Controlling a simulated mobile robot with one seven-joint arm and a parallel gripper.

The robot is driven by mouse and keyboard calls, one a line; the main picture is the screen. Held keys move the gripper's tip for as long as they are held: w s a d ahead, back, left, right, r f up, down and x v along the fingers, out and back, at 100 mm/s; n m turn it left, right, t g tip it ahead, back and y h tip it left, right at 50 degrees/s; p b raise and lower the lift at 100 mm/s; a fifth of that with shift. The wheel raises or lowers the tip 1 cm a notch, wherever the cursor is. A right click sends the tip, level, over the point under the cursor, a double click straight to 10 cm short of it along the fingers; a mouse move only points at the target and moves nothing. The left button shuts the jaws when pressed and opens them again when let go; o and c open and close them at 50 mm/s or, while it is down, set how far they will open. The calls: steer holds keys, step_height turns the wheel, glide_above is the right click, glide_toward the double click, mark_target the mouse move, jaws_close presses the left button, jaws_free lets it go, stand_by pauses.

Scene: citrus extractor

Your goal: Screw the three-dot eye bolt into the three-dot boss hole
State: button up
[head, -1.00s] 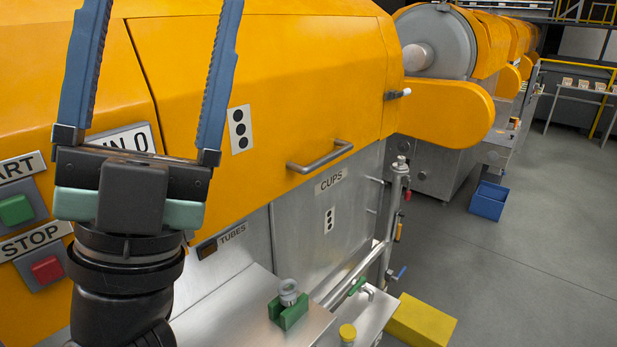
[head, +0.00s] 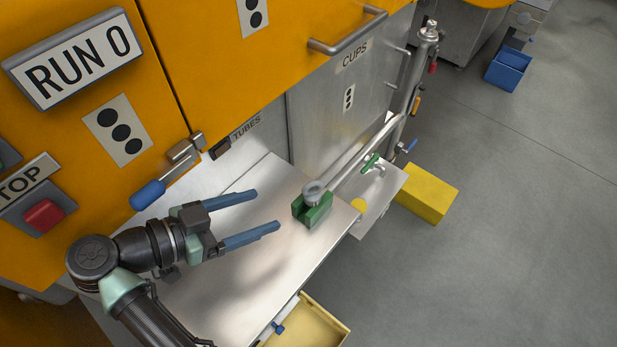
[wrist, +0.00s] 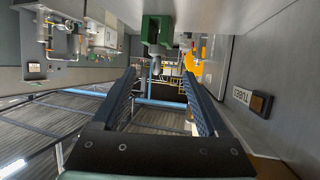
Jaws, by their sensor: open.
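A grey eye bolt (head: 314,190) sits upright in a green block (head: 320,212) on the steel shelf (head: 262,280). My gripper (head: 267,211) is open and empty, just left of the block, with its two blue fingers pointing towards it. The wrist view looks upside down; there the green block (wrist: 154,30) and the grey bolt (wrist: 156,66) show beyond the open fingers (wrist: 160,76). I cannot make out dots on the bolt. I cannot pick out a boss hole.
A blue-handled lever (head: 148,194) hangs from the cover behind my gripper. The cover's bar handle (head: 347,32) juts out above the shelf. A pipe stand (head: 408,90) is at right, with a yellow box (head: 427,192) on the floor. An open yellow drawer (head: 316,325) is below.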

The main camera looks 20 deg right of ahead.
mark_target(305, 196)
steer(key=x, duration=0.5)
steer(key=shift+s+d+p, duration=0.25)
steer(key=shift+p, duration=0.05)
steer(key=p+x, duration=0.1)
steer(key=x, duration=0.3)
steer(key=shift+w+d, duration=0.15)
steer(key=shift+d, duration=0.25)
steer(key=shift+w+d+f, duration=0.15)
steer(key=shift+d, duration=0.15)
jaws_close()
